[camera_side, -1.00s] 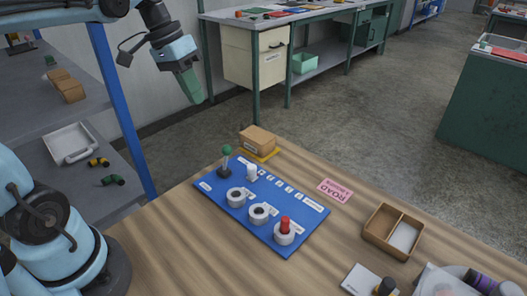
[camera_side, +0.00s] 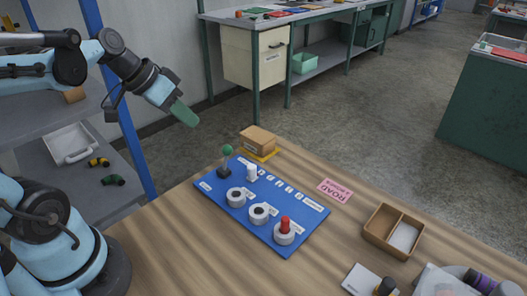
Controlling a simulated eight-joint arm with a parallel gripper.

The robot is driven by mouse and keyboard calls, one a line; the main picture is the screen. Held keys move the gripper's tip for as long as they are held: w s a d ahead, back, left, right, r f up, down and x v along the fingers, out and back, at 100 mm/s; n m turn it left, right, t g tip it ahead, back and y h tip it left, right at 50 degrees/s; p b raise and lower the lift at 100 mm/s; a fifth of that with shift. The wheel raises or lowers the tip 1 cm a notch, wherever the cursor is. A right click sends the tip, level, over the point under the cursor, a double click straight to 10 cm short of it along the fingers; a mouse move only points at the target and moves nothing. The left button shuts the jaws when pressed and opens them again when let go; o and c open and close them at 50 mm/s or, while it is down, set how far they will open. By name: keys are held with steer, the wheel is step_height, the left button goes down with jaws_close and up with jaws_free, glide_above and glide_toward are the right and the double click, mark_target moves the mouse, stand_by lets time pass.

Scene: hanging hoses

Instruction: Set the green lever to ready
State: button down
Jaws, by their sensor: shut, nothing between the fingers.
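The green lever (camera_side: 227,151) has a round green knob on a short stem. It stands near upright from a dark base at the far left corner of the blue panel (camera_side: 280,240). The labels on the panel are too small to read. My gripper (camera_side: 185,114) is shut and empty. It is in the air above and to the left of the lever, apart from it, with its green fingers pointing down and to the right.
The panel also carries a white switch (camera_side: 252,172), a grey ring (camera_side: 236,197) with others beside it, and a red peg (camera_side: 285,224). A cardboard box (camera_side: 258,140) stands just behind the lever. A divided wooden tray (camera_side: 381,224) is at right. Wood front left of the panel is clear.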

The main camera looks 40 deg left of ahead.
steer(key=shift+x, duration=5.1)
steer(key=shift+w+f+g, duration=0.1)
steer(key=shift+w+g, duration=1.1)
steer(key=shift+g, duration=0.3)
steer(key=shift+s, duration=0.1)
steer(key=shift+s, duration=0.7)
steer(key=v, duration=1.4)
steer(key=t+y, duration=0.2)
steer(key=t, duration=0.2)
glide_toward(224, 148)
steer(key=shift+n, duration=0.3)
steer(key=s+d, duration=0.1)
steer(key=d, duration=0.1)
steer(key=s+d, duration=0.1)
steer(key=d, duration=0.1)
steer(key=shift+s, duration=0.25)
